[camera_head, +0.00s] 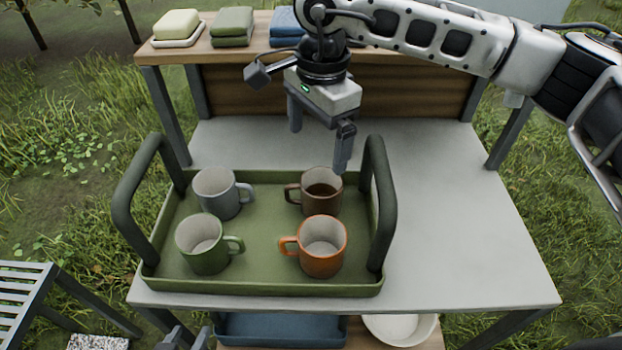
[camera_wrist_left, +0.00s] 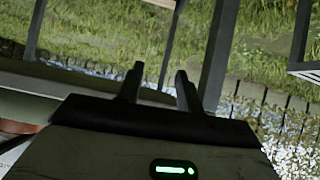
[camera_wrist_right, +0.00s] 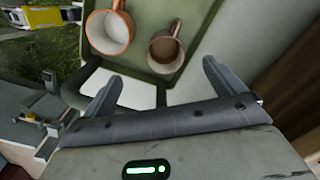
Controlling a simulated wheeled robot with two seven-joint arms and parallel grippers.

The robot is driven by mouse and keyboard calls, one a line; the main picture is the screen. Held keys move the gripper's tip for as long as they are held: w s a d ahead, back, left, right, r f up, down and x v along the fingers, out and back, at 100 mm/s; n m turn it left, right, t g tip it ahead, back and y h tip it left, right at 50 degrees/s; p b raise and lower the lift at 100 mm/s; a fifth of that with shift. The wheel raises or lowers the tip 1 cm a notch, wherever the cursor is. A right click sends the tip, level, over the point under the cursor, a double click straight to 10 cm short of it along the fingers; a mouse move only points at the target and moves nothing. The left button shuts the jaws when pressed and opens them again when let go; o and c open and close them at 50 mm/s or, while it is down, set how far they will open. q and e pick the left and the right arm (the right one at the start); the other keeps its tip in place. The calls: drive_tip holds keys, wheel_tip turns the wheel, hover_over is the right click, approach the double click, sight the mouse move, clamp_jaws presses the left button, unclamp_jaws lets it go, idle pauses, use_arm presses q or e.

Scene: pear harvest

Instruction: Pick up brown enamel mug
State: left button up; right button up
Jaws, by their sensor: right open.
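The brown enamel mug (camera_head: 322,206) stands upright at the back right of the green tray (camera_head: 262,283), its handle to the left. Its inside looks dark brown at the bottom. My right gripper (camera_head: 319,138) is open and empty, above and just behind the mug, with its fingers pointing down. In the right wrist view the brown mug (camera_wrist_right: 165,53) lies beyond the open fingers (camera_wrist_right: 160,90), apart from them. My left gripper (camera_head: 184,340) is low at the bottom edge of the head view. Its fingers are apart and empty in the left wrist view (camera_wrist_left: 157,85).
An orange mug (camera_head: 321,262), a green mug (camera_head: 203,256) and a grey mug (camera_head: 217,199) share the tray. Tall dark handles (camera_head: 379,205) rise at both tray ends, one close to the brown mug. The grey table (camera_head: 455,235) is clear at right. Folded cloths (camera_head: 232,26) lie on the back shelf.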

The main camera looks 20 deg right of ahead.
drive_tip(key=p, duration=0.2)
approach(319, 193)
drive_tip(key=s, duration=0.1)
drive_tip(key=s+a, duration=0.1)
drive_tip(key=s, duration=0.2)
drive_tip(key=shift+a+f, duration=0.35)
drive_tip(key=shift+a, duration=0.05)
drive_tip(key=f, duration=0.3)
drive_tip(key=f+p, duration=0.1)
drive_tip(key=shift+w+d+f, duration=0.25)
drive_tip(key=shift+w+f, duration=0.05)
drive_tip(key=shift+f, duration=0.3)
use_arm(q)
drive_tip(key=shift+s+a+r, duration=0.25)
drive_tip(key=shift+s+r, duration=0.15)
drive_tip(key=shift+r, duration=0.1)
use_arm(e)
drive_tip(key=c, duration=1.2)
